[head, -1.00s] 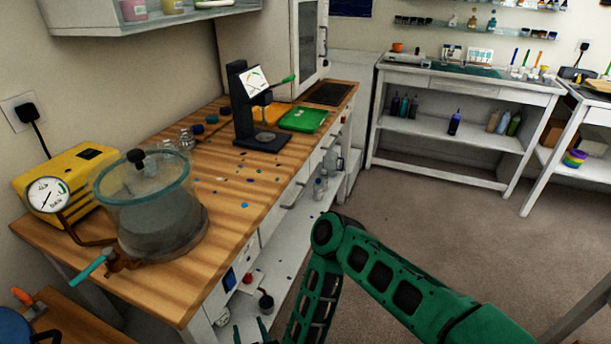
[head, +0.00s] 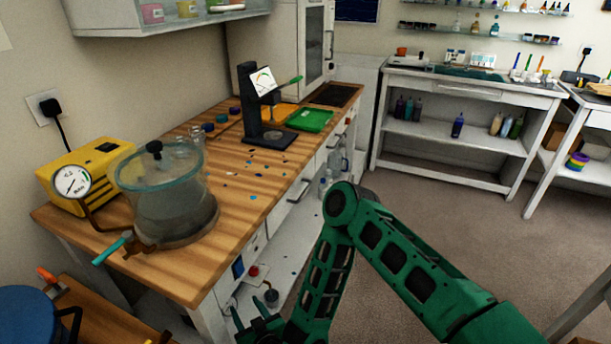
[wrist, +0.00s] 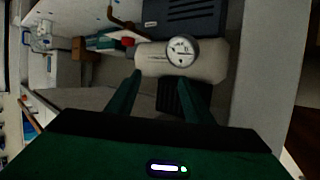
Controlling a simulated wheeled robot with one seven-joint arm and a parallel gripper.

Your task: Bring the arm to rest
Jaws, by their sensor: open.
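My green arm shows in the head view, bent at an elbow in front of the wooden workbench (head: 252,206). My gripper (head: 248,312) is low at the bottom edge of the head view, beside the bench's lower shelf. Its dark green fingers also show in the wrist view (wrist: 160,78), apart with nothing held between them. Beyond the fingers in the wrist view is a pale rounded body with a round dial gauge (wrist: 182,51). I cannot tell whether the fingers touch anything.
A yellow pump (head: 70,170) and a clear vacuum chamber (head: 165,200) stand on the bench. A dark stand (head: 262,110) and green tray (head: 309,119) are farther back. Grey floor (head: 450,205) is open to the right.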

